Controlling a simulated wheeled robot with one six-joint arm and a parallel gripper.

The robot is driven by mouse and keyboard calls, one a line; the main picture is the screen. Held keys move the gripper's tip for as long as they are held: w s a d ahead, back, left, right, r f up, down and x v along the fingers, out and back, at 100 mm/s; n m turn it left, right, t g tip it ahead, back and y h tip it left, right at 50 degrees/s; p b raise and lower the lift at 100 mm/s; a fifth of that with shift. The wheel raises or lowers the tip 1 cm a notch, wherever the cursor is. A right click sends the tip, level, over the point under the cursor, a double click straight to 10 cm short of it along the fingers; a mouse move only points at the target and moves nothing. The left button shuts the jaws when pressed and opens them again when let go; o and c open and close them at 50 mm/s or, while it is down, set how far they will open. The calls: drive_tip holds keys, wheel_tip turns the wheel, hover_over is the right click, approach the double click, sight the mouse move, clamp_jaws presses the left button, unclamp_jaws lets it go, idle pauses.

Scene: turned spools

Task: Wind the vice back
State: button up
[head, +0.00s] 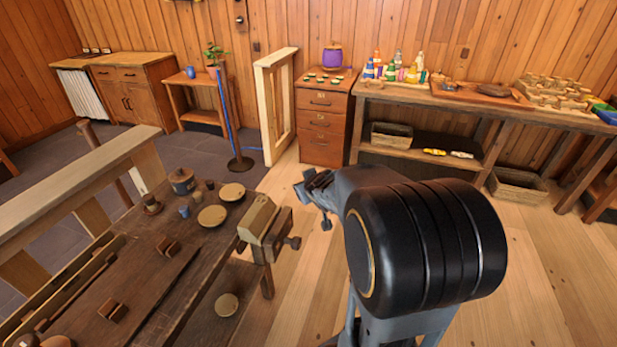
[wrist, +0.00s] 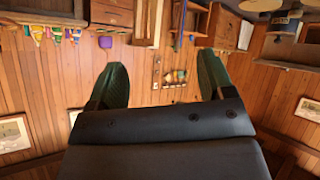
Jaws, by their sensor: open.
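The vice (head: 262,222) is a pale block-jawed vice on the right end of the dark wooden workbench (head: 150,290). Its dark screw end and handle (head: 292,242) stick out to the right, over the floor. My gripper (head: 317,190) is in the air to the right of the vice and a little higher in the picture, apart from it. In the wrist view my gripper (wrist: 161,64) shows two green-padded fingers spread wide with nothing between them. I cannot make out the vice in the wrist view, which looks upside down toward the wall.
Plates (head: 212,216), small cups and a lidded pot (head: 182,181) stand on the bench left of the vice. A drawer cabinet (head: 323,125) and a long side table (head: 460,100) with bottles line the back wall. Open wooden floor (head: 290,300) lies right of the bench.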

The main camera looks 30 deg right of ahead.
drive_tip(key=shift+m+g, duration=0.3)
drive_tip(key=shift+g, duration=0.5)
drive_tip(key=s+a+r+p, duration=0.1)
drive_tip(key=s+a+r, duration=0.1)
drive_tip(key=s+r, duration=0.1)
drive_tip(key=shift+s+a+r+p, duration=0.15)
drive_tip(key=shift+a+p, duration=0.2)
drive_tip(key=shift+p, duration=0.05)
